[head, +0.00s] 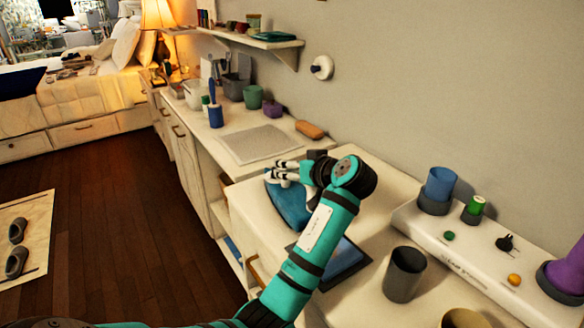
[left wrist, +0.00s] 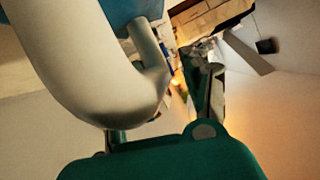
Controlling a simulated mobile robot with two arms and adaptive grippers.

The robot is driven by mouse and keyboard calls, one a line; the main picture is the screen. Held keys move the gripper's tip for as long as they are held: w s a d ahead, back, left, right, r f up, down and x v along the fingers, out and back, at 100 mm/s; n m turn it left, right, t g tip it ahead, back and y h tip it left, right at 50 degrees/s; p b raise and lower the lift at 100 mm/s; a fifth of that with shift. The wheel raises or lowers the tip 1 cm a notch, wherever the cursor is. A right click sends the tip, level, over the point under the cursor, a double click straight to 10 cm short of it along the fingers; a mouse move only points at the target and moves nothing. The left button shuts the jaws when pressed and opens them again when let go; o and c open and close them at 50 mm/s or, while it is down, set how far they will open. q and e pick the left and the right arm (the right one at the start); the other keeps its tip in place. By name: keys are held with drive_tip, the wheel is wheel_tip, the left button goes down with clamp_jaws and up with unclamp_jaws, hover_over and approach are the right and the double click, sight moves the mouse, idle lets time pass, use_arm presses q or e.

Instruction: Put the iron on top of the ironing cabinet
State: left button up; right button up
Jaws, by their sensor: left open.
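The blue iron (head: 289,207) lies on a pale cabinet top in the head view, partly hidden by my left arm and gripper. My left gripper (head: 279,174) is open, with its pale fingers just above and behind the iron's body. In the left wrist view a large pale curved piece, which looks like the iron's handle (left wrist: 70,70), is very close to the camera, with a blue patch above it. I cannot tell whether the fingers touch the iron. My right gripper is in neither view. I cannot tell for sure which surface is the ironing cabinet.
A blue pad (head: 346,262) lies partly behind my arm. A grey cup (head: 404,274) stands to its right. A white raised unit (head: 470,262) with several cups and knobs runs along the wall. A lower counter (head: 213,148) with a grey mat (head: 258,144) lies beyond.

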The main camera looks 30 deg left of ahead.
use_arm(q)
drive_tip(key=p+v, duration=0.4)
drive_tip(key=v, duration=0.8)
drive_tip(key=shift+p, duration=0.35)
drive_tip(key=shift+s, duration=0.1)
drive_tip(key=shift+a, duration=0.15)
